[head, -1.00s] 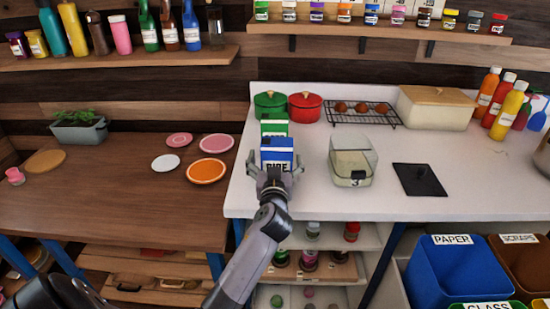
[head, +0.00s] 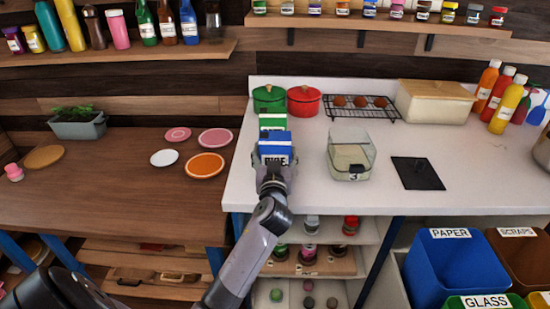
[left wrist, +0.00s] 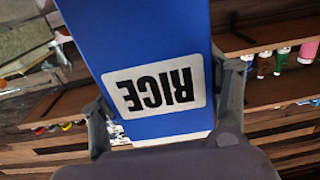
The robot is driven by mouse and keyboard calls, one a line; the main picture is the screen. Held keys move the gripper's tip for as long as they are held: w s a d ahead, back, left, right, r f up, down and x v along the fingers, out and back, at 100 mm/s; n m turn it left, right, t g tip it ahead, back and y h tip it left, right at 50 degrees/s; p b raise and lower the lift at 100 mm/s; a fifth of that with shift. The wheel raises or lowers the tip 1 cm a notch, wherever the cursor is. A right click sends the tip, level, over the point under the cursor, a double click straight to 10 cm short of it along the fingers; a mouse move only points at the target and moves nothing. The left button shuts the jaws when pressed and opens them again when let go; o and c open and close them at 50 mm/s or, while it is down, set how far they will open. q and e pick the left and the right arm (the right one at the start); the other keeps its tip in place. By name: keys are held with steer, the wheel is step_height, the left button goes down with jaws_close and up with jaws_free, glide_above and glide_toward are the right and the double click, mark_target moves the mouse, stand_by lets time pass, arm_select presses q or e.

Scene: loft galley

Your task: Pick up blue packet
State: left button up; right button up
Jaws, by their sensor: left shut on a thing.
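The blue packet (head: 275,141) stands near the left end of the white counter in the head view, with a white label partly hidden by my gripper. In the left wrist view the blue packet (left wrist: 150,50) fills the middle, its RICE label upside down. My left gripper (head: 273,170) is shut on the packet, and in the left wrist view a finger of the left gripper (left wrist: 165,112) presses each side. I cannot tell whether the packet is clear of the counter. My right gripper is not in view.
A green packet (head: 272,122) stands just behind the blue one. Green (head: 269,99) and red (head: 304,101) pots are farther back. A clear container (head: 351,160) marked 3 and a black board (head: 418,173) lie to the right. Free counter lies between them.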

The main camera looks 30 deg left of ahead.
arm_select(q)
steer(key=shift+r, duration=0.1)
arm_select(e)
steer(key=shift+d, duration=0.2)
arm_select(q)
steer(key=shift+r, duration=0.25)
step_height(320, 180, up, 19)
steer(key=shift+r+p, duration=0.15)
steer(key=shift+p, duration=0.2)
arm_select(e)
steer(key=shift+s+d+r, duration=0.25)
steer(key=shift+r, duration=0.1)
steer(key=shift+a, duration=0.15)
